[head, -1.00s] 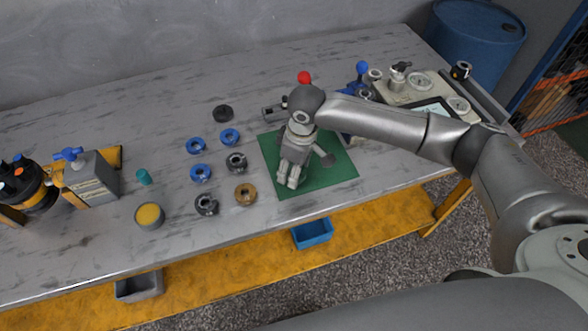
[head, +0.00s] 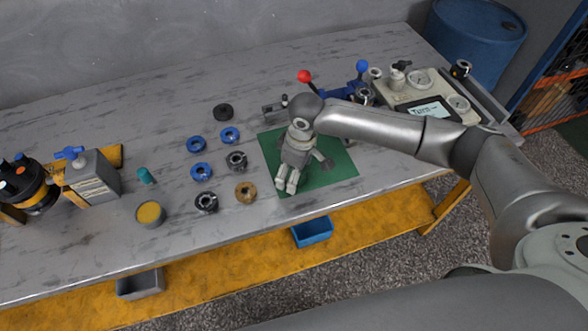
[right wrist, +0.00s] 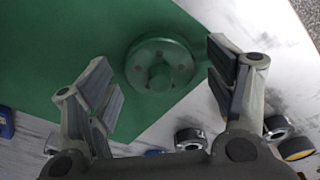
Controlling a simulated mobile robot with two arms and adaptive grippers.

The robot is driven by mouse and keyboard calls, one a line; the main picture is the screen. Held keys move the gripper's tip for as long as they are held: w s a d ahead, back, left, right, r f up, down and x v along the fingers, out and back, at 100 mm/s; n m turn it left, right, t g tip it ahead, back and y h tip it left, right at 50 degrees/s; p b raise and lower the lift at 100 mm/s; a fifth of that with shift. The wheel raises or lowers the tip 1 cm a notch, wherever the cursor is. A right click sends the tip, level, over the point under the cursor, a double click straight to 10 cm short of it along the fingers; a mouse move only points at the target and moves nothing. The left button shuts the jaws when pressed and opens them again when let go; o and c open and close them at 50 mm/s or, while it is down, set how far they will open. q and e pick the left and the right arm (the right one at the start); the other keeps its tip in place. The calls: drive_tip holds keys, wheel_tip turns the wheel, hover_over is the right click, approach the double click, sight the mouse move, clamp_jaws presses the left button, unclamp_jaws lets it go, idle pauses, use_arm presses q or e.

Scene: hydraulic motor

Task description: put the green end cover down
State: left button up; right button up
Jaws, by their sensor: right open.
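The green end cover (right wrist: 160,63) shows in the right wrist view as a round flanged disc with holes and a raised centre. It rests on the green mat (right wrist: 60,50), near the mat's edge. My right gripper (right wrist: 160,85) is open, with a finger on each side of the cover and visible gaps between. In the head view my right gripper (head: 286,184) points down over the green mat (head: 335,175), and it hides the cover there. My left gripper is not in view.
Left of the mat lie blue rings (head: 201,172), dark rings (head: 206,202) and a bronze ring (head: 246,192). A vise-like tool with a red knob (head: 304,76) stands behind. A panel with gauges (head: 420,85) is at the back right.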

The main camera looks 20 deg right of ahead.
wheel_tip(320, 180, up, 12)
drive_tip(key=s+d, duration=0.1)
drive_tip(key=shift+r+b, duration=0.15)
drive_tip(key=shift+b, duration=0.3)
idle(0.3)
